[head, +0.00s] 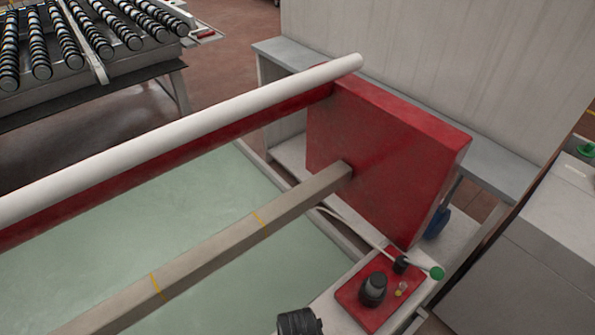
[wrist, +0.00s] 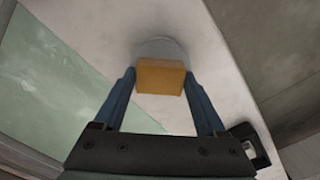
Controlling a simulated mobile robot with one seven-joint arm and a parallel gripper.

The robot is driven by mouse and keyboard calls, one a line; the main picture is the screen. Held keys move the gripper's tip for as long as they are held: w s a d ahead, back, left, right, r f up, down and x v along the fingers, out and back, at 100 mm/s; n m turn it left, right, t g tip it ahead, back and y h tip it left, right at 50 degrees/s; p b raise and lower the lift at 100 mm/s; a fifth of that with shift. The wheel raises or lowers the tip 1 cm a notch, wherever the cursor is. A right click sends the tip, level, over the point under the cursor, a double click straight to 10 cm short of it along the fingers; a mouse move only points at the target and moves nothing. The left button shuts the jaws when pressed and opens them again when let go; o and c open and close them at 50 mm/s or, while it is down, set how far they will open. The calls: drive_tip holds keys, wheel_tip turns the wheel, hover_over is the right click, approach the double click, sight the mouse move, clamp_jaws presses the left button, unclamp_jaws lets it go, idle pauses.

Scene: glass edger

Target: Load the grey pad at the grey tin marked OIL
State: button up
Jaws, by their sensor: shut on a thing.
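In the wrist view my gripper (wrist: 159,88) is shut on an orange-tan block (wrist: 160,77), held between its two blue fingertips. A grey rounded thing (wrist: 160,48) shows just beyond the block, over a pale surface. I cannot tell whether it is the top of a tin or part of what I hold. No grey pad can be made out for certain, and no OIL marking is readable in either view.
In the head view a red plate (head: 352,309) carries a dark jar (head: 373,289) and small items. A red upright panel (head: 390,155), a beige beam (head: 215,250) and a white roller (head: 180,140) stand beyond.

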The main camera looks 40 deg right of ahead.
drive_tip(key=shift+s+f, duration=0.1)
wheel_tip(320, 180, up, 7)
drive_tip(key=p, duration=0.7)
drive_tip(key=shift+p, duration=0.35)
idle(0.6)
